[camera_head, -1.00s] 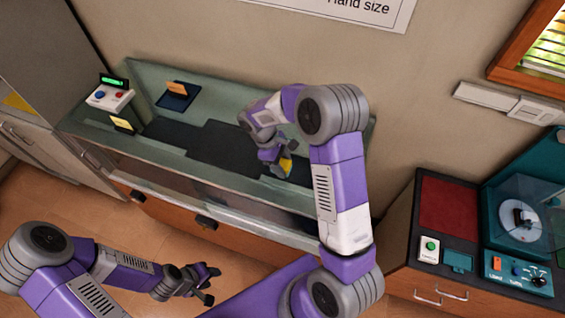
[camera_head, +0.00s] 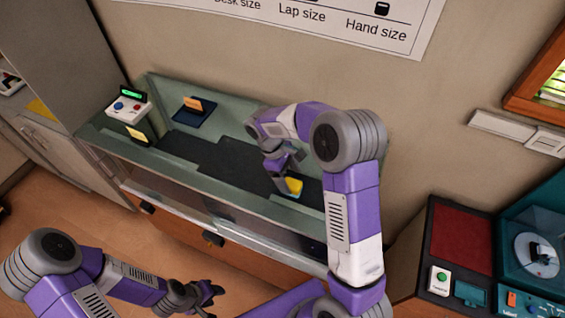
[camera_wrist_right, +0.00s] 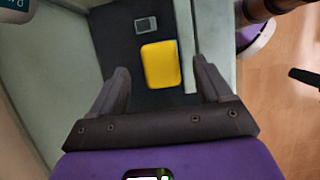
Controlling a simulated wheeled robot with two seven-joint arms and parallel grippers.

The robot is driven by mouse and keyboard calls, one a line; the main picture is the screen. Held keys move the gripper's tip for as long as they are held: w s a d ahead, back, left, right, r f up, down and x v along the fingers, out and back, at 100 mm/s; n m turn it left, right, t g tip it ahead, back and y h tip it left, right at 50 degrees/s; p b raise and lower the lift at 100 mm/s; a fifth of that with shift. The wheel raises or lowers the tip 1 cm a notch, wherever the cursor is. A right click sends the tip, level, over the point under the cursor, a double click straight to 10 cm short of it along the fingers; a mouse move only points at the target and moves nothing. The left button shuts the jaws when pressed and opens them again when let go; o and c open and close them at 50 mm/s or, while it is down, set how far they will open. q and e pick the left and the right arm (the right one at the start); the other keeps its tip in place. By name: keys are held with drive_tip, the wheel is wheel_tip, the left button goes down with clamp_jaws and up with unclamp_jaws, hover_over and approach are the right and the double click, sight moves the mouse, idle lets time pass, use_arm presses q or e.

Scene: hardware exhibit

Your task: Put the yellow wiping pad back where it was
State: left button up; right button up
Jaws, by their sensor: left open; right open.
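The yellow wiping pad (camera_head: 294,186) lies on the dark floor of the long green display case (camera_head: 105,142), towards its right end. In the right wrist view the pad (camera_wrist_right: 161,65) lies flat between and beyond the open fingers, with nothing gripped. My right gripper (camera_head: 284,172) is open just above and beside the pad in the head view; its fingers partly hide there. It also shows in the right wrist view (camera_wrist_right: 160,70). My left gripper (camera_head: 208,298) is open and empty, low in front of the case.
A small grey device (camera_wrist_right: 146,25) lies past the pad. At the case's left are a button box (camera_head: 128,105) and a dark stand with an orange card (camera_head: 193,104). The case walls stand close around my right gripper. A cabinet with a red panel (camera_head: 462,237) is at right.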

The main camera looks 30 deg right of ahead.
drive_tip(key=v, duration=0.8)
